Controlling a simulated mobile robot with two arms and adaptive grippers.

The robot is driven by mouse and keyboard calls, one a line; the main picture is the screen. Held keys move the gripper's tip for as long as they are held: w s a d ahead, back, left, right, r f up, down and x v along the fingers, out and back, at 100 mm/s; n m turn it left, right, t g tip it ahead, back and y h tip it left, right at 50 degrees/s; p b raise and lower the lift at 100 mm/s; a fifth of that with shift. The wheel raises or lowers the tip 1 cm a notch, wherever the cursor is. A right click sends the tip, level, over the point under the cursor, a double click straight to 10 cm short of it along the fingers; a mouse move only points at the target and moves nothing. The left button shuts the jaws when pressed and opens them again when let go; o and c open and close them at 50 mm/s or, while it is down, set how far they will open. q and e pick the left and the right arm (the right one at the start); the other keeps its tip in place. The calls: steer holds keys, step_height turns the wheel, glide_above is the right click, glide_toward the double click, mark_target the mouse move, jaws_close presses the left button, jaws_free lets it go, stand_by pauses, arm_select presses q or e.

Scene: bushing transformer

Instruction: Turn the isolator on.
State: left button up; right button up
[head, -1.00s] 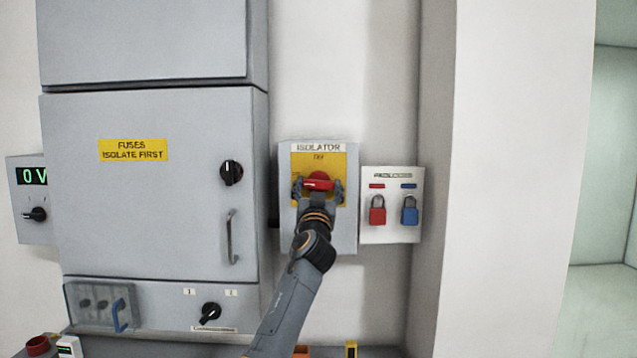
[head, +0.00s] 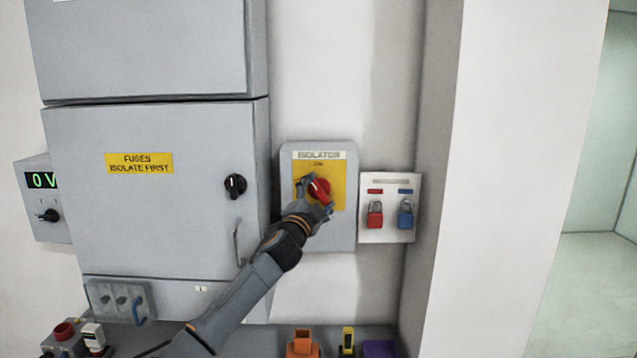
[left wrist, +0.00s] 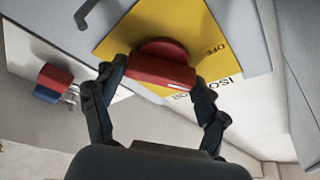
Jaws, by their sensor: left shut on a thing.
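The isolator (head: 287,218) is a grey wall box with a yellow plate (head: 337,172) and a red rotary handle (head: 318,190). My left gripper (head: 316,194) is on the handle, one finger at its upper left and one at its lower right, so the handle sits tilted. In the left wrist view, the red handle (left wrist: 163,70) lies between the two fingers of my gripper (left wrist: 161,78), and "OFF" shows on the plate. The small print above the handle in the head view is too blurred to read surely. My right gripper is not in view.
A panel with a red padlock (head: 375,216) and a blue padlock (head: 405,215) hangs right of the isolator. A grey fuse cabinet (head: 150,220) stands left, with a "0 V" display (head: 42,180) beyond it. An orange thing (head: 302,345) and a yellow one (head: 347,340) stand below.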

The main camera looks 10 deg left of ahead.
arm_select(q)
steer(key=m+g, duration=0.1)
steer(key=m, duration=0.2)
steer(key=m+g, duration=0.1)
steer(key=m, duration=0.2)
steer(key=shift+h, duration=0.3)
steer(key=shift+m, duration=0.4)
steer(key=o, duration=1.1)
steer(key=shift+o, duration=0.2)
steer(key=s+a, duration=0.1)
steer(key=s, duration=1.1)
steer(key=shift+a, duration=0.4)
steer(key=shift+w, duration=0.1)
